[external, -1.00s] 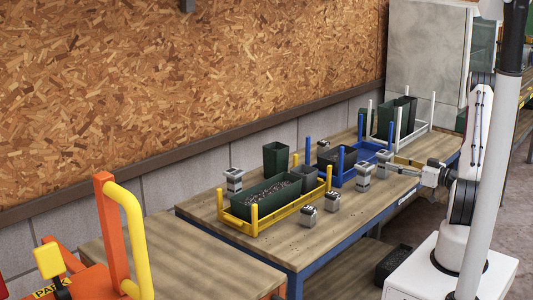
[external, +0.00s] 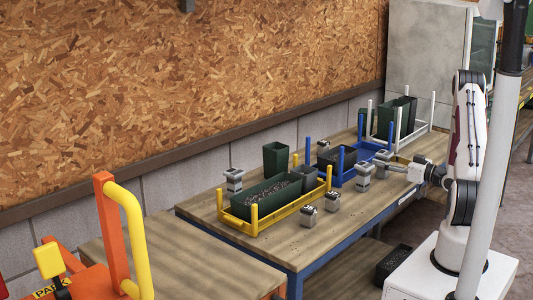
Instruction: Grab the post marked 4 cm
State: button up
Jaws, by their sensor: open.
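Several small grey posts stand on the wooden table. Two are close to my gripper: a nearer post (external: 363,176) and one behind it (external: 382,158). Others stand in front of the yellow tray, one post (external: 308,217) and another (external: 332,201), and one stands at the left (external: 234,181). Their markings are too small to read, so I cannot tell which is the 4 cm one. My gripper (external: 389,167) is open and points left, just right of the two close posts. Its fingertips are small in this view, and I cannot tell whether they touch a post.
A yellow tray (external: 249,230) with a green soil box (external: 244,205) is at the left. A blue tray (external: 346,183) is behind the close posts. A white-posted rack (external: 427,127) stands further back.

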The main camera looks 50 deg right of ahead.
jog(key=c, duration=1.2)
jog(key=shift+r, duration=0.15)
jog(key=shift+r, duration=4.85)
